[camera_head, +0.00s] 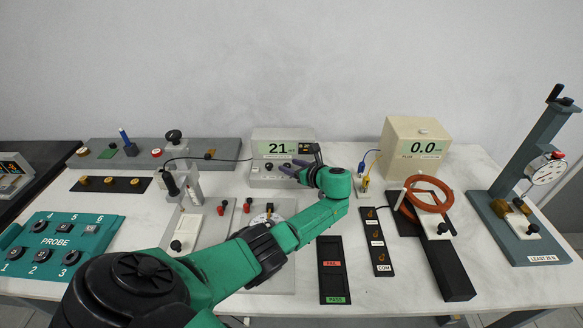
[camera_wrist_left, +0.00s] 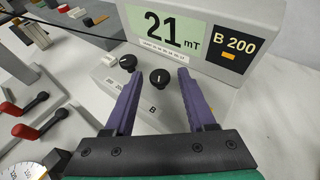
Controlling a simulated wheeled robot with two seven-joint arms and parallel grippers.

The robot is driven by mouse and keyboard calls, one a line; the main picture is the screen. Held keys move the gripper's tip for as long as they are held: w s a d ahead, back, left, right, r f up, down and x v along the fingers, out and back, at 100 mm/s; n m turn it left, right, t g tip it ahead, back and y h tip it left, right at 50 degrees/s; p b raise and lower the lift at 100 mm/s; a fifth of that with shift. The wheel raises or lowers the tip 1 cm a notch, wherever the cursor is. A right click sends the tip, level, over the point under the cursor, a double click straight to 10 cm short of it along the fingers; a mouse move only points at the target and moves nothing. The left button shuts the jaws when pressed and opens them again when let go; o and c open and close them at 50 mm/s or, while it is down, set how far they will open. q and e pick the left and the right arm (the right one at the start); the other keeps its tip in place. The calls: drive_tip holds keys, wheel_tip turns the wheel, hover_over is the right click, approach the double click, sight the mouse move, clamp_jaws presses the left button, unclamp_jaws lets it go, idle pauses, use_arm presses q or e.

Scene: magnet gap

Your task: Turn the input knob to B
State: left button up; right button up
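The meter (camera_head: 268,146) stands at the back middle of the bench, its screen reading 21 mT; the wrist view also shows B 200 beside that reading (camera_wrist_left: 232,45). Two black knobs sit on its sloped front. The right knob (camera_wrist_left: 159,77) has a white pointer mark and lies between my left gripper's purple fingers, with a label B in front of it. The other knob (camera_wrist_left: 128,62) is to its left, beyond the left finger. My left gripper (camera_head: 293,168) is open, a finger on each side of the right knob; contact is not clear. My right gripper is out of view.
A cream meter (camera_head: 405,140) reading 0.0 and an orange ring coil (camera_head: 428,195) stand to the right. A dial stand (camera_head: 540,160) is at the far right. A teal probe panel (camera_head: 62,243) is at the left. Red-handled levers (camera_wrist_left: 35,123) lie left of the gripper.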

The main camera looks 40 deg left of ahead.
use_arm(q)
drive_tip(key=shift+d, duration=0.1)
drive_tip(key=v, duration=1.4)
drive_tip(key=shift+s, duration=0.15)
drive_tip(key=shift+d+r, duration=0.1)
